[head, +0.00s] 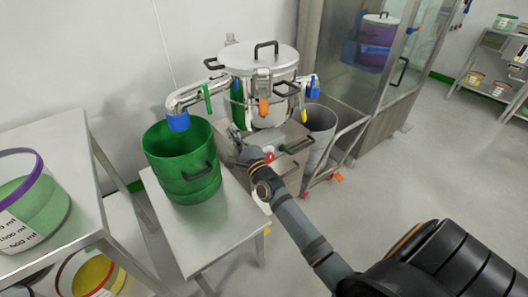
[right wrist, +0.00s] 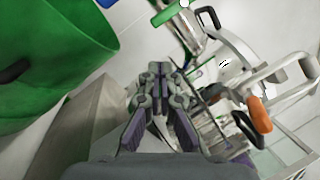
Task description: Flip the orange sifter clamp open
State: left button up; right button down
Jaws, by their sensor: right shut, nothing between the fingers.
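The orange sifter clamp (head: 263,107) hangs on the front of the steel sifter (head: 265,67), below its lid. In the right wrist view the orange clamp (right wrist: 259,114) is to the right of my fingers. My right gripper (head: 236,134) is in front of and below the sifter, to the lower left of the orange clamp and apart from it. In the right wrist view its fingers (right wrist: 158,72) are shut with nothing between them. My left gripper is in neither view.
A green bucket (head: 182,165) stands on a steel table (head: 225,219) left of my right gripper. A steel pipe with a blue end (head: 180,122) reaches over it. Other clamps, green (head: 237,108) and yellow (head: 303,114), hang on the sifter.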

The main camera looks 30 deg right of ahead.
aim_at(263, 102)
jog(key=s+d+f+m+t+h+b, duration=0.1)
jog(key=s+d+f+m+h+b, duration=0.25)
jog(key=m+h+b, duration=0.35)
jog(key=s+d+f+m+t+h+b, duration=0.15)
jog(key=s+d+m+h, duration=0.3)
jog(key=m, duration=0.55)
jog(key=x, duration=0.8)
jog(key=shift+w+a+r, duration=0.2)
jog(key=shift+w+r, duration=0.1)
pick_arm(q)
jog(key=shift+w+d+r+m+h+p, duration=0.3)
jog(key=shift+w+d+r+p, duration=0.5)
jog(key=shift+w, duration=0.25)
pick_arm(e)
jog(key=r, duration=0.1)
jog(key=s+r, duration=0.1)
jog(key=a+r, duration=0.1)
jog(key=shift+s, duration=0.35)
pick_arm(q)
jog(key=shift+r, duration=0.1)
